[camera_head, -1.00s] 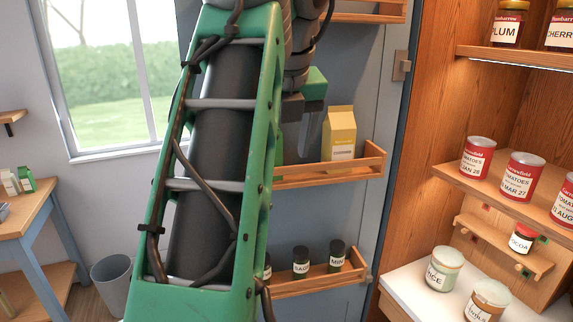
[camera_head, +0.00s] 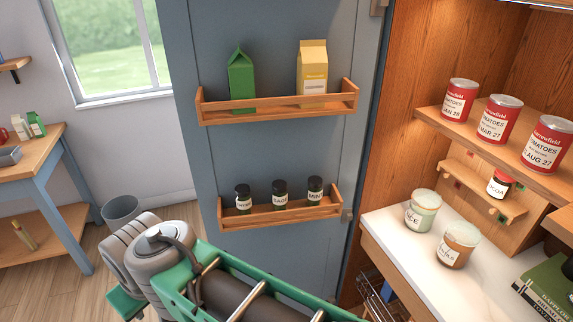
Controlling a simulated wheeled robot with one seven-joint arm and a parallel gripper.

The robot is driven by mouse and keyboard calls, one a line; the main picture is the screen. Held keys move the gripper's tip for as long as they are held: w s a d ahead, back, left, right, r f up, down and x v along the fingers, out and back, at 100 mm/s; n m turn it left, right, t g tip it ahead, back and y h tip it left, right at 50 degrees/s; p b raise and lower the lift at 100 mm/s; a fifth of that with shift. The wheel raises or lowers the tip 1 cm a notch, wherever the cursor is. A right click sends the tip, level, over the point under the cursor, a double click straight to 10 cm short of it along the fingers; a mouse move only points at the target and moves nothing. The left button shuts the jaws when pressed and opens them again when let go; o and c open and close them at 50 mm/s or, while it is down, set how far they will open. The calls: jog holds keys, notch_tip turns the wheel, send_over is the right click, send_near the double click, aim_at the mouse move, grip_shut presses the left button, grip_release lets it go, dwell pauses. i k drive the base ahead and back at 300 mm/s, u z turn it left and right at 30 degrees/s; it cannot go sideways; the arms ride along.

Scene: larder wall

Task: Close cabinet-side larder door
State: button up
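The larder door (camera_head: 285,150) is a blue-grey panel standing open on the left of the cabinet, its inner face towards me. Its edge by the cabinet carries metal hinges (camera_head: 347,215). An upper wooden rack (camera_head: 280,108) on it holds a green carton (camera_head: 241,82) and a yellow carton (camera_head: 313,72). A lower rack (camera_head: 280,212) holds three dark-lidded jars (camera_head: 280,192). My arm's green frame and grey joint cross the bottom of the view, in front of the door's lower part. My gripper is not visible; I cannot tell whether the arm touches the door.
The wooden larder interior at right has a shelf (camera_head: 430,118) with red tomato tins (camera_head: 498,120), and a white counter (camera_head: 400,250) with two jars. Wire baskets (camera_head: 375,300) sit below.

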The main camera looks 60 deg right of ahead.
aim_at(303, 247)
jog(key=i, duration=3.4)
jog(key=z, duration=3.65)
jog(key=i, duration=0.15)
jog(key=u, duration=0.95)
